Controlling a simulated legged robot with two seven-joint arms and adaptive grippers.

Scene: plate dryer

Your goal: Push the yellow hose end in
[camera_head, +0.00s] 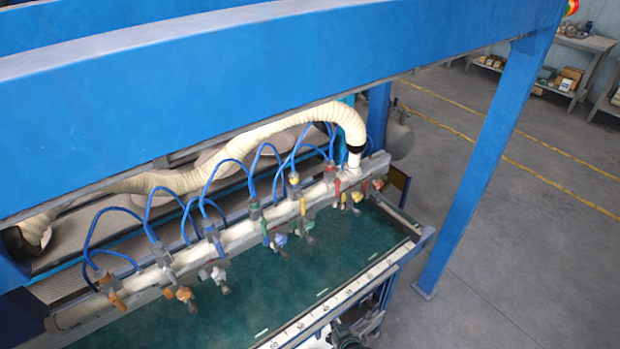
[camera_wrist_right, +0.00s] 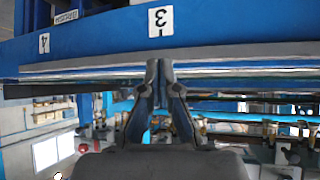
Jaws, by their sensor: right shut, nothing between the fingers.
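Several small coloured hose ends sit along a pale pipe (camera_head: 240,236) in the head view. A yellow one (camera_head: 357,196) is near the pipe's right end, and another yellowish piece (camera_head: 294,178) is on top of the pipe, by a blue hose. They are too small to tell how far either is pushed in. My right gripper (camera_wrist_right: 159,72) is shut and empty in the right wrist view, its tips in front of a metal rail. In the head view, a dark, unclear shape at the bottom edge may be part of it, well below the pipe. My left gripper is not in view.
A big blue beam (camera_head: 200,90) crosses above the pipe, and a blue post (camera_head: 490,150) stands at the right. A thick cream hose (camera_head: 250,140) runs behind the pipe. A green belt (camera_head: 350,240) with a white ruler edge (camera_head: 340,308) lies below.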

